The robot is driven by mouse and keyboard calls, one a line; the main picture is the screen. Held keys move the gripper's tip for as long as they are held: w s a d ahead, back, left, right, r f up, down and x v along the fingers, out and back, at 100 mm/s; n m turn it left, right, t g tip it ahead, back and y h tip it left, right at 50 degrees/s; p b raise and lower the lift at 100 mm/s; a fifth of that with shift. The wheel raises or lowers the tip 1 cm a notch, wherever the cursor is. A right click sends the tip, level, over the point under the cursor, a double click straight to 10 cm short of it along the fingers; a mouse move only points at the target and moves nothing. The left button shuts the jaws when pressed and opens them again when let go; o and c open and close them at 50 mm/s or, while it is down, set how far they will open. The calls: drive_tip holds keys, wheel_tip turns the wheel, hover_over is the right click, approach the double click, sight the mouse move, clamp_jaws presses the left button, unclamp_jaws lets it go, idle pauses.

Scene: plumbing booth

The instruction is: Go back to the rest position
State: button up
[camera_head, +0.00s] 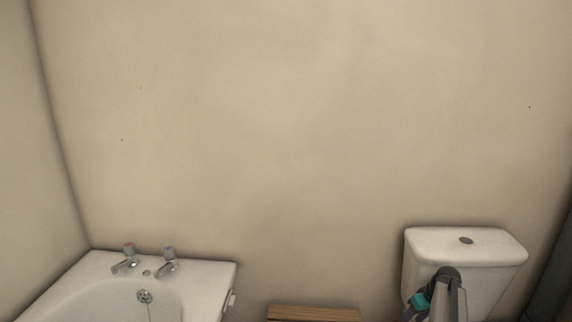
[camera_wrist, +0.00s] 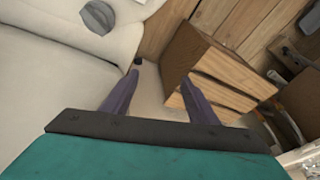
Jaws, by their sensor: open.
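My gripper (camera_wrist: 158,98) shows in the wrist view with its two purple fingers spread apart and nothing between them. In the head view part of my arm shows at the lower right, in front of the toilet cistern (camera_head: 465,245).
A white bathtub (camera_head: 215,285) with two taps (camera_head: 167,262) stands at the lower left. A wooden top (camera_head: 313,313) shows at the bottom middle. The wall above is bare.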

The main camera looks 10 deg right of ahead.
drive_tip(key=s+a+f+n+g+p, duration=0.15)
drive_tip(key=a+f, duration=0.25)
drive_tip(key=a, duration=0.7)
drive_tip(key=s+a+f+n+g+y+p, duration=0.1)
drive_tip(key=s+a+f+g+p, duration=0.15)
drive_tip(key=a, duration=0.85)
drive_tip(key=s+a+f+n+g+p, duration=0.1)
drive_tip(key=s+a+f+p, duration=0.2)
drive_tip(key=a, duration=0.9)
drive_tip(key=s+a+f+g+p, duration=0.2)
drive_tip(key=s+a+f+p, duration=0.15)
drive_tip(key=s+a, duration=0.7)
drive_tip(key=s+m+g+h, duration=0.1)
drive_tip(key=s+m+h, duration=0.1)
drive_tip(key=s, duration=1)
drive_tip(key=shift+s+a+r+m+h+p, duration=0.15)
drive_tip(key=shift+a+r+m+h+p, duration=0.2)
drive_tip(key=shift+m, duration=0.5)
